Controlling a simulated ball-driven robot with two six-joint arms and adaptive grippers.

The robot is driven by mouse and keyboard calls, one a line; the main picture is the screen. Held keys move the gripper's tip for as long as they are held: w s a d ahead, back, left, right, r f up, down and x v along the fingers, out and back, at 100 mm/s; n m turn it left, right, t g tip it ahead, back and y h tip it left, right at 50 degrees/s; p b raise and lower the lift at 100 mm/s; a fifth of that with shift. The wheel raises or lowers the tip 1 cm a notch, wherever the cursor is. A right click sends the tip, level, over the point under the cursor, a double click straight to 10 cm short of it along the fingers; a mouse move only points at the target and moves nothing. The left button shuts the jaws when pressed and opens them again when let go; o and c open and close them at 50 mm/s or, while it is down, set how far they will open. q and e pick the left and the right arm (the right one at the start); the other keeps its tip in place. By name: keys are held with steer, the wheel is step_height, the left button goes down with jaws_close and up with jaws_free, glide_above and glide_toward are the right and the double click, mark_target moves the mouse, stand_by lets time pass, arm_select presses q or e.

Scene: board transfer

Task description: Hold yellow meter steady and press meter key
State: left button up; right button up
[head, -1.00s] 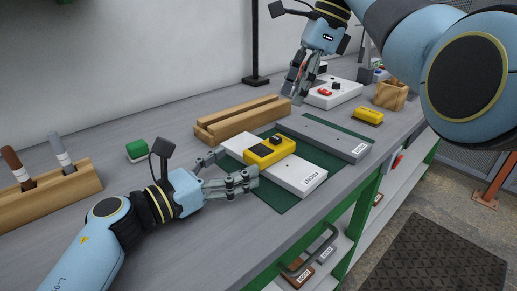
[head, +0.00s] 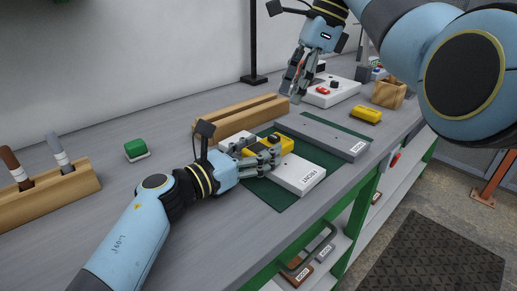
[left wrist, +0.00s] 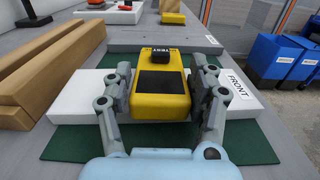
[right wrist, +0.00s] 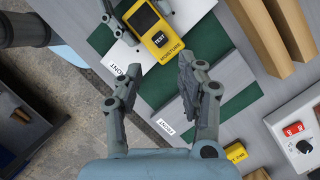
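The yellow meter (head: 287,143) lies on the white FRONT board (head: 300,178). Its black TEST key (left wrist: 160,54) is on the end away from my left gripper. My left gripper (head: 259,151) has one finger on each side of the meter. My right gripper (head: 292,88) is open and empty, beyond the boards. In the right wrist view, the TEST key (right wrist: 159,38) shows beyond the right fingertips, uncovered.
A grey board (head: 325,136) lies beside the white one on a green mat (head: 270,193). Wooden rails (head: 240,117) lie behind. A white box with red and black controls (head: 332,92), a yellow block (head: 366,115) and a wooden holder (head: 389,94) stand farther right.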

arm_select(q)
steer(key=c, duration=0.8)
arm_select(e)
steer(key=shift+c, duration=0.3)
jaws_close()
stand_by(0.4)
